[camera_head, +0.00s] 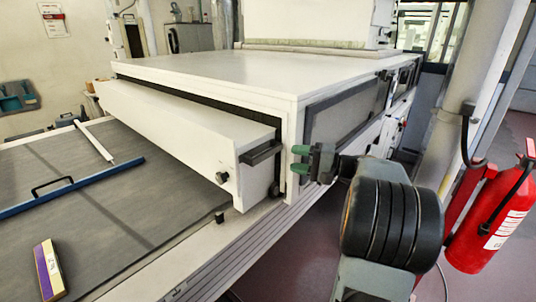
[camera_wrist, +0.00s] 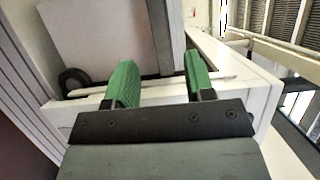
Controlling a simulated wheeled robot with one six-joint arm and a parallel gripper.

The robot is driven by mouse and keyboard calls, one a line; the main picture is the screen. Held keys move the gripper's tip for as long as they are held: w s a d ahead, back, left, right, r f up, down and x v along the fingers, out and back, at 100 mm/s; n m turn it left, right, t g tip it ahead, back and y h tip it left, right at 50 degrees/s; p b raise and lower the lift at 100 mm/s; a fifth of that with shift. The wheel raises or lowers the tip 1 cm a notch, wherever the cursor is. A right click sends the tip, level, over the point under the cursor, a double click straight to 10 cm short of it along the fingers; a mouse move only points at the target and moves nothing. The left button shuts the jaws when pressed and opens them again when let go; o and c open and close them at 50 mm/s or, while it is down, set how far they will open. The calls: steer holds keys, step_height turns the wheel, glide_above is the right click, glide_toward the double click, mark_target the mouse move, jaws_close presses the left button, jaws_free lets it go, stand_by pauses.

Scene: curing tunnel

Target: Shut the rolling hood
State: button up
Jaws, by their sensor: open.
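The white rolling hood (camera_head: 180,128) sticks out from under the larger white housing (camera_head: 230,72), over the grey bed. A dark gap runs between them. A black handle (camera_head: 262,153) and a small dark knob are on the hood's near end. My gripper (camera_head: 299,159) is open, its green fingertips pointing left, just right of the handle and by the housing's corner. In the wrist view my gripper (camera_wrist: 162,78) shows two separate green fingers with nothing held. The hood's pale end (camera_wrist: 100,35) and a dark wheel (camera_wrist: 72,80) lie beyond them. Whether the fingertips touch anything is unclear.
A blue bar with a handle (camera_head: 70,187) and a purple-yellow box (camera_head: 48,270) lie on the grey bed (camera_head: 110,235). A white rod (camera_head: 95,143) lies farther back. A red fire extinguisher (camera_head: 490,220) stands at right beside a pillar (camera_head: 470,100).

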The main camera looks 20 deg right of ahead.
mark_target(269, 154)
steer(key=p+x, duration=0.1)
steer(key=x, duration=0.8)
steer(key=shift+a, duration=0.1)
jaws_close()
stand_by(0.4)
